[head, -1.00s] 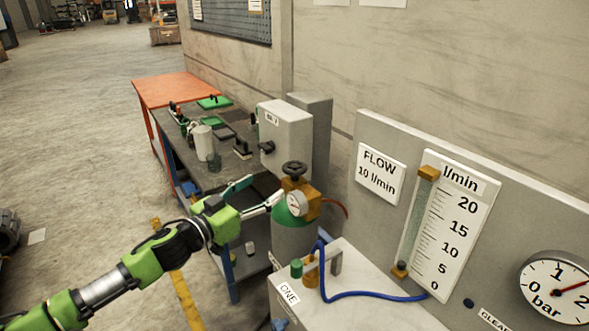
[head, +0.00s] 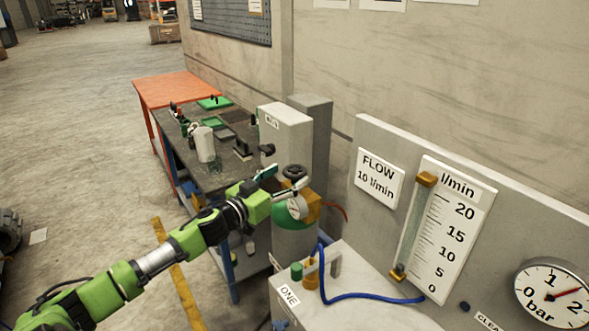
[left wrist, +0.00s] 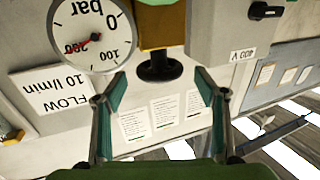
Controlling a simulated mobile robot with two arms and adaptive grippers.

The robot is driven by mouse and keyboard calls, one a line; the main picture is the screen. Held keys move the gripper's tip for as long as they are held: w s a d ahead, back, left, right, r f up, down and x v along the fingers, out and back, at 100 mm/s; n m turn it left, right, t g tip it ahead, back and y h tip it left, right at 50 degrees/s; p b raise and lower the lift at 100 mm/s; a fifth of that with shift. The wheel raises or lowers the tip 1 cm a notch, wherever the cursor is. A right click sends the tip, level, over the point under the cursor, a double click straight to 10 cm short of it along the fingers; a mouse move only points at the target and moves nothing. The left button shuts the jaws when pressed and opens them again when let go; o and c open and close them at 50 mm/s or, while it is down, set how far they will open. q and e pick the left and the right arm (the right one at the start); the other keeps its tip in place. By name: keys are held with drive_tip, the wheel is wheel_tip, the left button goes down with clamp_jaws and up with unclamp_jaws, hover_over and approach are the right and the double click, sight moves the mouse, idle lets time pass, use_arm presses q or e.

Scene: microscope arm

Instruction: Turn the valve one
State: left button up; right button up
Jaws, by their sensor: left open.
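A black handwheel (head: 294,171) sits on top of a yellow-brass valve body (head: 314,206) on a green-topped gas cylinder (head: 295,240). A round gauge (head: 297,207) is fixed to that body. My left gripper (head: 290,178) is open at the handwheel, its fingers pointing towards it. In the left wrist view, which is upside down, the black handwheel (left wrist: 158,68) is between and beyond the open fingertips, with no clear contact. The label ONE (head: 289,297) is on a white box in front, which carries a green-capped brass fitting (head: 296,271). My right gripper is not in view.
A blue hose (head: 370,295) runs over the white box. A panel with a flow tube (head: 414,230) and a second gauge (head: 553,293) stands at the right. A grey cabinet (head: 286,135) is close behind the cylinder. A cluttered workbench (head: 215,178) stands behind my left arm.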

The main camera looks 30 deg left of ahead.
sight(303, 166)
use_arm(q)
drive_tip(key=shift+w+d+p, duration=0.15)
drive_tip(key=shift+w+p, duration=0.1)
drive_tip(key=shift+w, duration=0.75)
drive_tip(key=shift+w+d+p, duration=0.1)
drive_tip(key=shift+w+p, duration=0.1)
drive_tip(key=shift+w, duration=0.8)
drive_tip(key=c, duration=1.1)
